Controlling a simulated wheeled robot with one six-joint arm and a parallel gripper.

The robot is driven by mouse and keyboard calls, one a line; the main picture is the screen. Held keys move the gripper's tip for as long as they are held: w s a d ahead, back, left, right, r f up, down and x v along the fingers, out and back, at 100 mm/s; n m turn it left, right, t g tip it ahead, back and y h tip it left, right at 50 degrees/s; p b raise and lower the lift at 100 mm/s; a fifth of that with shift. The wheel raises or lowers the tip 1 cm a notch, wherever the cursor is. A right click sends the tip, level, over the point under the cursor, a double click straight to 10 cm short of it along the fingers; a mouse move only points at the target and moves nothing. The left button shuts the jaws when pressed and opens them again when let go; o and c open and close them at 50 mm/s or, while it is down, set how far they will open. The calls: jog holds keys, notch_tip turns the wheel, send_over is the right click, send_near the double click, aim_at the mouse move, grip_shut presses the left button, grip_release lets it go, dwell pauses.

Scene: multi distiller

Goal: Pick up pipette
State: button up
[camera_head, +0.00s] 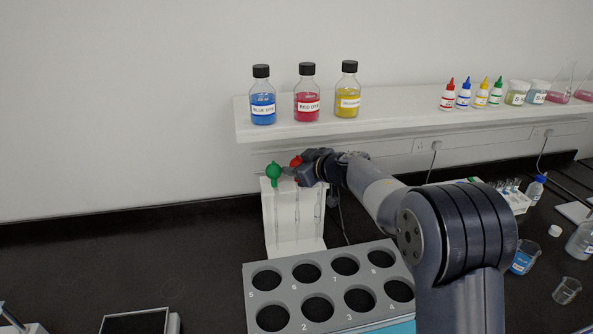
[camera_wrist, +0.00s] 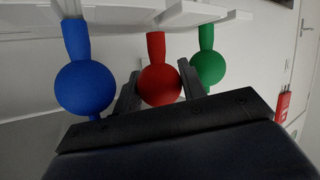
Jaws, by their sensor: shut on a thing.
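My gripper (camera_head: 298,173) reaches in from the right at the white pipette stand (camera_head: 284,232). Its two fingers lie on either side of the red bulb of the middle pipette (camera_head: 296,161) and are shut on it; the red bulb (camera_wrist: 158,83) also shows between the fingers in the wrist view. A green-bulbed pipette (camera_head: 273,170) hangs in the stand to the left. A blue-bulbed pipette (camera_wrist: 82,83) shows in the wrist view; its bulb is hidden behind my gripper in the head view. The red pipette appears upright at the stand.
A white shelf (camera_head: 400,122) above carries blue, red and yellow dye bottles (camera_head: 307,95), small dropper bottles (camera_head: 463,95) and beakers. A grey rack with numbered holes (camera_head: 325,262) stands in front of the stand.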

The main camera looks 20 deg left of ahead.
jog(key=s+d+b, duration=0.3)
jog(key=s+d, duration=0.1)
jog(key=s, duration=0.3)
notch_tip(320, 180, up, 14)
jog(key=s+p, duration=0.1)
jog(key=p, duration=0.4)
jog(key=s+d+p, duration=0.1)
jog(key=s+d, duration=0.3)
jog(key=s, duration=0.1)
jog(key=shift+s, duration=0.15)
jog(key=shift+r, duration=0.1)
jog(key=shift+r, duration=1.45)
